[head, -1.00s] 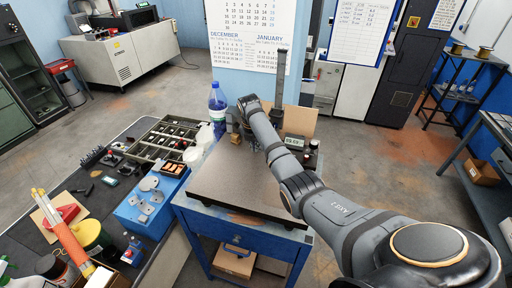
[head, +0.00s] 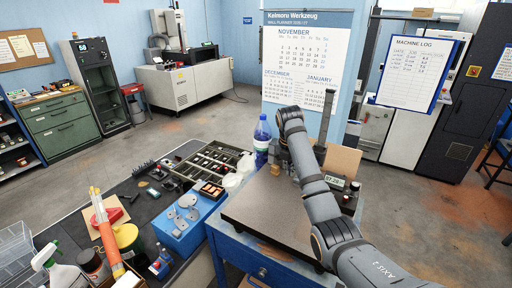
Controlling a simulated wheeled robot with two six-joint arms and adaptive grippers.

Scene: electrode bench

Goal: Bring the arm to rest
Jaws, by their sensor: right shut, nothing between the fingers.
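My right arm reaches in from the lower right over a dark granite plate (head: 265,225) on a blue stand. Its wrist bends down near the plate's back edge. My right gripper (head: 284,157) is small and partly hidden by the wrist; it is shut and empty. A small brass-coloured block (head: 275,170) stands on the plate just below it; I cannot tell whether they touch. My left gripper is not in view.
A blue-capped bottle (head: 262,143) stands close left of the wrist. A dark upright post (head: 326,118) and a small display (head: 335,181) are at the right rear. The left bench holds a parts tray (head: 211,160) and a blue block (head: 188,222). The plate's front is clear.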

